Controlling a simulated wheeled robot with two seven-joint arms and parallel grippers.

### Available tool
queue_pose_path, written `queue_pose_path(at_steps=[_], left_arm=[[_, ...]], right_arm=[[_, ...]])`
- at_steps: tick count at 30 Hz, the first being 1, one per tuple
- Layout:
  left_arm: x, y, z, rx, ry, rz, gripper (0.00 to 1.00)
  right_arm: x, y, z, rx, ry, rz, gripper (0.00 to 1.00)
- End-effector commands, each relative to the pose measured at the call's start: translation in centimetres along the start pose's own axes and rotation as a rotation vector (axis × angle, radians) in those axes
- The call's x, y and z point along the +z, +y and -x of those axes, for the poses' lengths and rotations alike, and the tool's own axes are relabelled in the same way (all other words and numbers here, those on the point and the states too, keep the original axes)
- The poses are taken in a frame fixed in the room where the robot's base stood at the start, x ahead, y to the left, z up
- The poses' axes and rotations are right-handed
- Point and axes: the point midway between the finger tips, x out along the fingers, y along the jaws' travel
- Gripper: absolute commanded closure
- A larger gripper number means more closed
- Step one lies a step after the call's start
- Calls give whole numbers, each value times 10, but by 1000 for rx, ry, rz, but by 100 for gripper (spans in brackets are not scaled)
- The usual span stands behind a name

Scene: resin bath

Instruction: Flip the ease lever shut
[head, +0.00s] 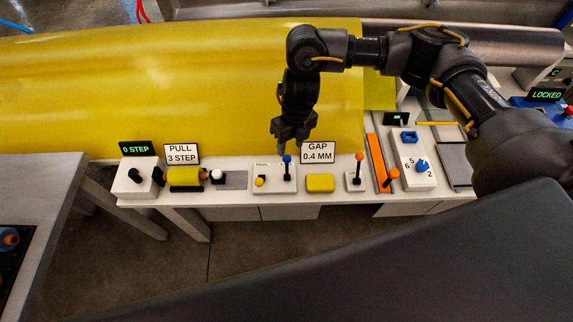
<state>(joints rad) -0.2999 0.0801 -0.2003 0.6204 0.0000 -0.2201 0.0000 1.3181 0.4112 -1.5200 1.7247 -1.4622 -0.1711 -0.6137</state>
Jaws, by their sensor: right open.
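Several small levers stand on the white bench (225,195); their labels are too small to read, so I cannot tell which is the ease lever. A blue-knobbed lever (287,168) stands upright on a white plate (270,186) beside a yellow knob (260,181). An orange-knobbed lever (358,167) stands upright on a smaller plate to its right. My left gripper is not in view.
A large yellow sheet (180,80) fills the back. Signs read "PULL 3 STEP" (182,154) and "GAP 0.4 MM" (318,152); a display reads "0 STEP" (139,148). A yellow block (320,183) lies between the plates. A numbered box (412,165) stands at right.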

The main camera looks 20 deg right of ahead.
Motion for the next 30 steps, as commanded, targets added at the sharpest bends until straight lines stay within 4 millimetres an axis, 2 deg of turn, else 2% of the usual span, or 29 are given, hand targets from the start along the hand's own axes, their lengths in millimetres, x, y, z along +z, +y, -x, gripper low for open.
queue_pose_path(at_steps=[5, 16, 22, 30], left_arm=[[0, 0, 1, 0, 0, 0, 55], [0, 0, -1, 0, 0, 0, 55], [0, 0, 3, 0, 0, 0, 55], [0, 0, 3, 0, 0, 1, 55]], right_arm=[[-1, 2, -18, 4, 4, -2, 55], [-1, 2, -85, 5, 3, -3, 55], [0, 2, -103, 5, -1, -2, 55], [0, 2, -108, 4, -3, -1, 55]])
